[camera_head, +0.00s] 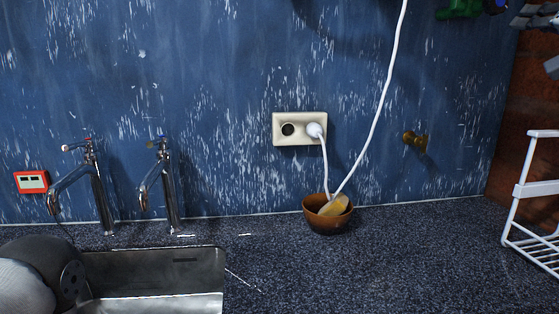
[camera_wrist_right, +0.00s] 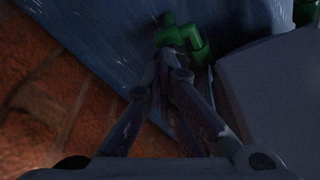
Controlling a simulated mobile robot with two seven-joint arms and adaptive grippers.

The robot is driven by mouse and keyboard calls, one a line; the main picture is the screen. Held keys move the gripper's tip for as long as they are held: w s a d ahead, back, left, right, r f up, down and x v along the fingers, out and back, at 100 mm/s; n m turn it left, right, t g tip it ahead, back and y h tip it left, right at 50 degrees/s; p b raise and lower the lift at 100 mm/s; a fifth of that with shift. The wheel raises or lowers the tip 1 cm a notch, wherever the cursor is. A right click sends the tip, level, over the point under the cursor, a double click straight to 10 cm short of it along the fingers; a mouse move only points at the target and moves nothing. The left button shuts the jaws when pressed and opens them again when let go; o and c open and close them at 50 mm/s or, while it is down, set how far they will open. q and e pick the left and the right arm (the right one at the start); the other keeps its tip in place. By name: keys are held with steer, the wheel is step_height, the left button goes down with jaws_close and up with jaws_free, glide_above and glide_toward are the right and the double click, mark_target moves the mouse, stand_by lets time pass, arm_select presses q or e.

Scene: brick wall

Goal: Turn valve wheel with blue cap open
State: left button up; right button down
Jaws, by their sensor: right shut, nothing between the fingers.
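A green pipe fitting (camera_head: 460,9) is on the blue wall at the top right of the head view, cut by the frame edge. A small blue part (camera_head: 494,6), perhaps the blue cap, shows at its right end. The valve wheel itself cannot be made out. My right gripper (camera_head: 523,17) is at the top right corner, just right of the blue part. In the dark right wrist view, its fingers (camera_wrist_right: 170,62) are shut and empty, close to the green fitting (camera_wrist_right: 184,38); contact cannot be told.
Two chrome taps (camera_head: 95,185) stand behind a sink (camera_head: 205,265). A white cord runs from a wall socket (camera_head: 288,143) to a brown bowl (camera_head: 326,222) on the speckled counter. A brass fitting (camera_head: 415,139) and white rack (camera_head: 528,190) are right. The counter between bowl and rack is clear.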

mark_target(496, 12)
steer(key=w+a, duration=0.1)
steer(key=w, duration=0.1)
steer(key=w+a+r, duration=0.1)
steer(key=w+a, duration=0.1)
steer(key=w, duration=0.1)
steer(key=shift+w+r, duration=0.35)
steer(key=shift+r, duration=0.05)
steer(key=shift+d+r, duration=0.15)
stand_by(0.5)
steer(key=shift+s+d, duration=0.1)
